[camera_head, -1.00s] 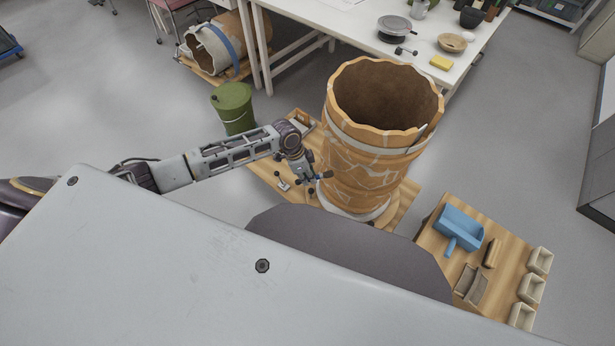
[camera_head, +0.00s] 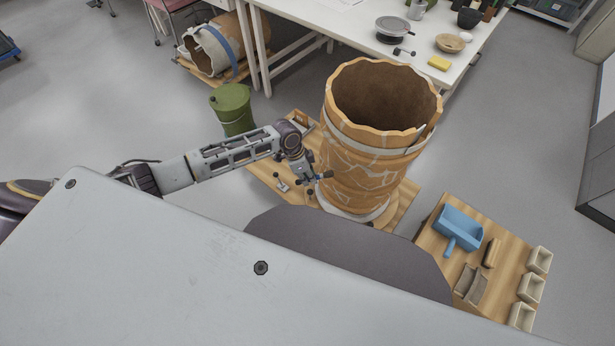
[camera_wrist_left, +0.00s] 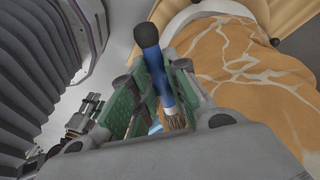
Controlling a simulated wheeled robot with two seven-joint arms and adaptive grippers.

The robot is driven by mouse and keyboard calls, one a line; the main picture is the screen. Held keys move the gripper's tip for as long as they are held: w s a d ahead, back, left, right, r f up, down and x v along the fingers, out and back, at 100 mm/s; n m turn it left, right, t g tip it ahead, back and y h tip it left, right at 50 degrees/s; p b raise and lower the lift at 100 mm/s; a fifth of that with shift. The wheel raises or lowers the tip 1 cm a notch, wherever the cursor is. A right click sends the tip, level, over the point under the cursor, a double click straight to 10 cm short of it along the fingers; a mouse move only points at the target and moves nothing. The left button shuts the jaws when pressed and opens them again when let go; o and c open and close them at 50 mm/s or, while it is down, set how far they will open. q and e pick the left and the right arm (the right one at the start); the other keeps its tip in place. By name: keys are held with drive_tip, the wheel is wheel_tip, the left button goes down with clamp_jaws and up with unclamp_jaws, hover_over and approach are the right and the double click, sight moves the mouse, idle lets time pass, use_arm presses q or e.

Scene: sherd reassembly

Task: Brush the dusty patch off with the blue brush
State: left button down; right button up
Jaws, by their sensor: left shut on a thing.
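A tall orange-brown vessel (camera_head: 362,165) with pale crack lines and an open jagged top stands on a wooden base. In the left wrist view its cracked wall (camera_wrist_left: 245,75) fills the right side. My left gripper (camera_head: 312,178) is low beside the vessel's left wall. In the left wrist view the gripper (camera_wrist_left: 160,95) is shut on the blue brush (camera_wrist_left: 184,88), whose black end points up and whose bristles point down. I cannot tell whether the bristles touch the wall. I cannot make out a dusty patch. My right gripper is not in view.
A wooden board at the right holds a blue dustpan (camera_head: 458,226), a brown block (camera_head: 491,252) and several cream trays (camera_head: 539,260). A green bin (camera_head: 232,108) stands behind my left arm. A white table (camera_head: 345,30) is at the back.

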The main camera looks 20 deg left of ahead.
use_arm(q)
drive_tip(key=shift+w+d, duration=0.3)
drive_tip(key=shift+w, duration=0.15)
idle(0.4)
drive_tip(key=shift+r, duration=0.1)
drive_tip(key=shift+r+p, duration=1.95)
drive_tip(key=shift+p, duration=0.4)
drive_tip(key=shift+p, duration=0.35)
drive_tip(key=shift+f, duration=0.15)
